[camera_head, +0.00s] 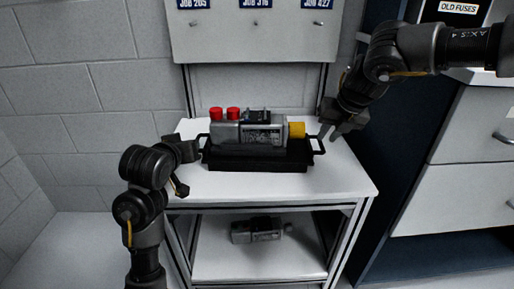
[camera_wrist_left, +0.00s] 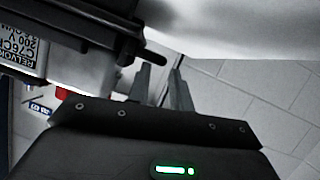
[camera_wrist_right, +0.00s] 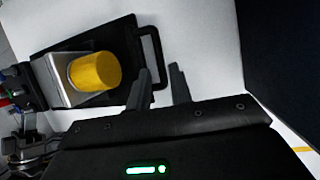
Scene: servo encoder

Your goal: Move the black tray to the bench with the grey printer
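The black tray (camera_head: 258,165) lies on the white top of a cart, with a handle at each side. It carries a grey servo unit (camera_head: 232,134) with two red caps and a yellow cap. My left gripper (camera_head: 186,168) is open and empty beside the tray's left handle; in the left wrist view the fingers (camera_wrist_left: 163,84) are apart. My right gripper (camera_head: 332,132) is open beside the right handle; in the right wrist view the handle (camera_wrist_right: 156,60) lies just beyond the fingertips (camera_wrist_right: 163,76). No grey printer is clearly visible.
The white cart top (camera_head: 345,185) is clear around the tray. Another grey unit (camera_head: 257,230) lies on the lower shelf. A white panel (camera_head: 255,40) with blue job labels rises behind. A dark cabinet with white drawers (camera_head: 470,130) stands close on the right.

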